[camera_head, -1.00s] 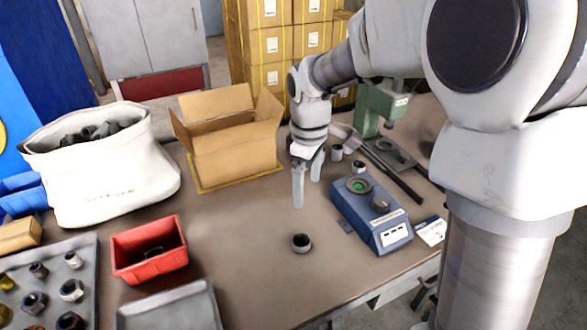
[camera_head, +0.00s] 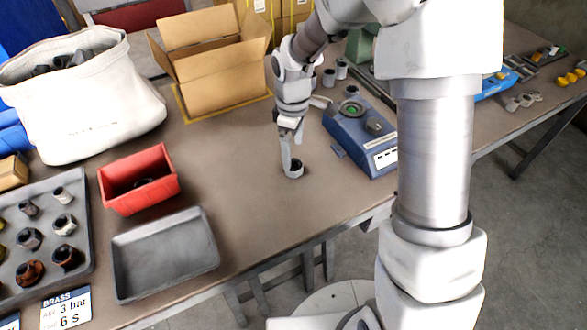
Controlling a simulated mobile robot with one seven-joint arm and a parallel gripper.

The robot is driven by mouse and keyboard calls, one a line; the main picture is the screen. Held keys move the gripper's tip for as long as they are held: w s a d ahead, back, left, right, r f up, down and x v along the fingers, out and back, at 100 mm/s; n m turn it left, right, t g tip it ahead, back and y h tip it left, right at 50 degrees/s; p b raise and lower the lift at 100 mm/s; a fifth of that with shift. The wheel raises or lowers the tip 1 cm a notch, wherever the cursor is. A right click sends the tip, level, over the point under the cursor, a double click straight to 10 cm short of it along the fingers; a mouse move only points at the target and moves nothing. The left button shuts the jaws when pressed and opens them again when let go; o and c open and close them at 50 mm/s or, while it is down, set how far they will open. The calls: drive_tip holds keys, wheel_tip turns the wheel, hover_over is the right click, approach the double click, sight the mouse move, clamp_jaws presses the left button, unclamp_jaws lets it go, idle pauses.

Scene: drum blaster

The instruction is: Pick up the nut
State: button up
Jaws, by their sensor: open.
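A small dark round nut (camera_head: 295,169) with a pale rim sits alone on the brown table, right of the middle. My gripper (camera_head: 287,168) points down right at it, with its fingertips low by the table. One finger overlaps the nut's left side in the head view. The jaws are open. Whether the fingers straddle the nut or stand beside it, I cannot tell, as the other finger is partly hidden.
A blue device (camera_head: 362,138) stands close right of the nut. A red bin (camera_head: 165,158), an empty grey tray (camera_head: 165,255) and a tray of fittings (camera_head: 85,225) lie left. An open cardboard box (camera_head: 222,82) and a white sack (camera_head: 90,105) are behind. Bare table lies in front.

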sight(293, 161)
wheel_tip(293, 161, down, 5)
drive_tip(key=shift+f+b, duration=0.2)
drive_tip(key=shift+b, duration=0.55)
drive_tip(key=shift+w+r, duration=0.1)
clamp_jaws()
